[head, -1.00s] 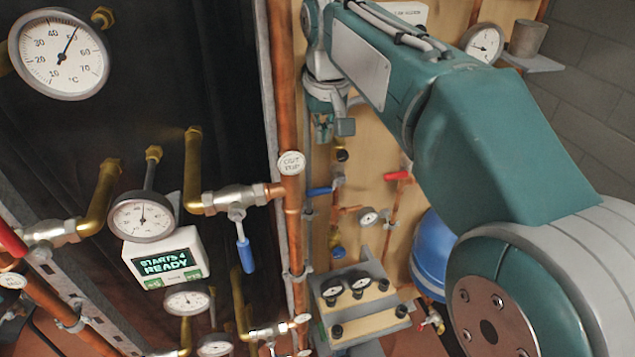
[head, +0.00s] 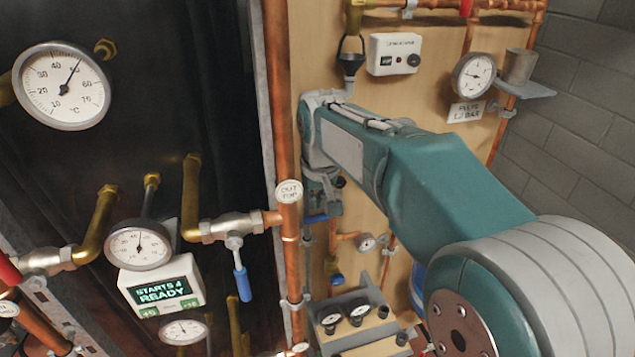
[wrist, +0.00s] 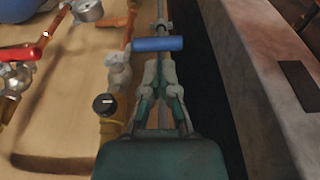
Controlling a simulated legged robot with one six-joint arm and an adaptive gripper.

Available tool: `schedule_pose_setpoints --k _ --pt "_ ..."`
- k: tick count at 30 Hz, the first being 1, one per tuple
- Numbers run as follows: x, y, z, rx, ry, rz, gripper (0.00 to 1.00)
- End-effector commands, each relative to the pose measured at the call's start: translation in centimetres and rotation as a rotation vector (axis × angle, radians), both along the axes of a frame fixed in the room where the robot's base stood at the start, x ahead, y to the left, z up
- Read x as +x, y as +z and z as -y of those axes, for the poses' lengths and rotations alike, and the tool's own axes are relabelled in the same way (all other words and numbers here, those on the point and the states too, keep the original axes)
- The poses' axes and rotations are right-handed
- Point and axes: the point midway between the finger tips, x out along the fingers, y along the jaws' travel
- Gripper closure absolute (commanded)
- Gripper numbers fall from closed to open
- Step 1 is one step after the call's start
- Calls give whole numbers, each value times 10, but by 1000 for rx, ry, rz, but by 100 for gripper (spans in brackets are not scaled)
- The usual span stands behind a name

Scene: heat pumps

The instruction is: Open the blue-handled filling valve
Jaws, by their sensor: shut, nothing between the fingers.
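A blue lever handle (wrist: 158,44) lies crosswise in the wrist view, on the valve by a brass fitting (wrist: 112,125). In the head view a small part of this blue handle (head: 316,218) shows at the board, just below my gripper (head: 322,206). My gripper (wrist: 160,68) is shut and empty. Its fingertips are just short of the handle's middle in the wrist view; I cannot tell whether they touch it. A second blue handle (head: 242,283) hangs down from a valve on the left pipe in the head view, apart from my gripper.
A red handle (wrist: 30,53) is at the left of the wrist view. A copper riser (head: 282,120) runs close left of my arm. A pale ledge (wrist: 265,90) is at the right of the wrist view.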

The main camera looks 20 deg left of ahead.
Motion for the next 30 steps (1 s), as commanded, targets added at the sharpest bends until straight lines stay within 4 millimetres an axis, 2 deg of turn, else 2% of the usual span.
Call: schedule_pose_setpoints --k 3,8,30 --pt "2 -17 -2 0 0 -2 100" --pt "4 -29 -3 1 0 0 100" --pt "4 -35 -5 1 0 -1 100"
